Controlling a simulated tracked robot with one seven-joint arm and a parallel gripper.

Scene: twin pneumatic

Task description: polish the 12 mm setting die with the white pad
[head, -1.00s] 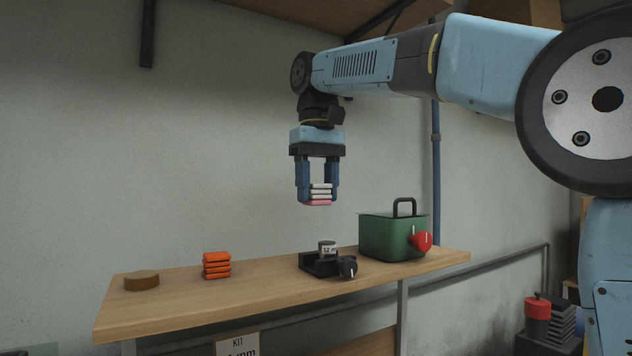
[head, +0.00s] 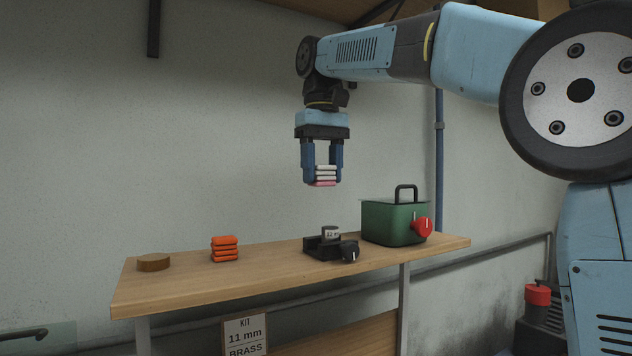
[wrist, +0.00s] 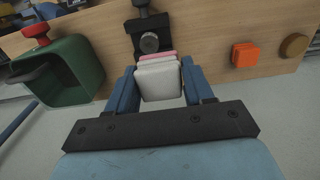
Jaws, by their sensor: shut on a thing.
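My gripper (head: 322,178) is shut on a white pad (head: 325,173) made of layered white slabs with a pink underside. The pad also fills the space between the fingers in the wrist view (wrist: 158,80). The 12 mm setting die (head: 330,232) is a short grey cylinder with a pale label, standing upright in a black holder (head: 318,250) with a black knob (head: 350,251). The pad hangs above the die, clear of it. In the wrist view, a round grey top (wrist: 149,42) shows in the holder just beyond the pad.
On the wooden bench (head: 200,287), a green box (head: 385,222) with a handle and red knob stands right of the holder. An orange stack (head: 225,249) and a round brown disc (head: 154,262) sit left. A sign (head: 245,335) reading "KIT 11 mm BRASS" hangs below the front edge.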

